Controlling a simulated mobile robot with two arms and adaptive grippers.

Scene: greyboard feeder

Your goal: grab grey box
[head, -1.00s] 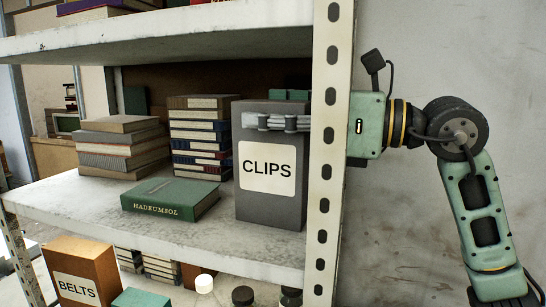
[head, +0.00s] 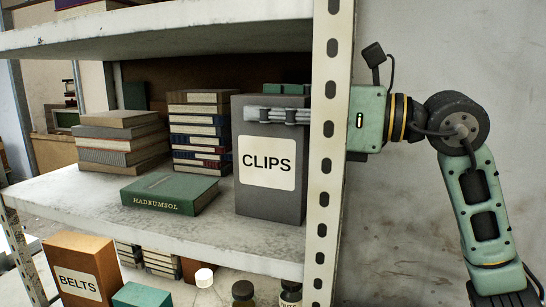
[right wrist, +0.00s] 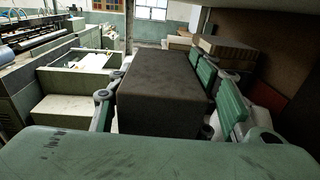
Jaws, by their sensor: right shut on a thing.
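The grey box (head: 268,205), labelled CLIPS, stands upright on the middle shelf beside the right-hand post. My right gripper (head: 262,108) reaches in from the right past the post and is shut on the box near its top. One finger lies across the front face above the label; the other side is mostly hidden behind the box. In the right wrist view the dark box (right wrist: 165,90) fills the space between the green fingers. My left gripper is out of view.
The perforated post (head: 327,170) stands close to the box's right side. A green book (head: 170,194) lies left of the box, with book stacks (head: 201,130) behind. A BELTS box (head: 83,270) and jars (head: 243,293) are below. Another shelf (head: 170,30) is above.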

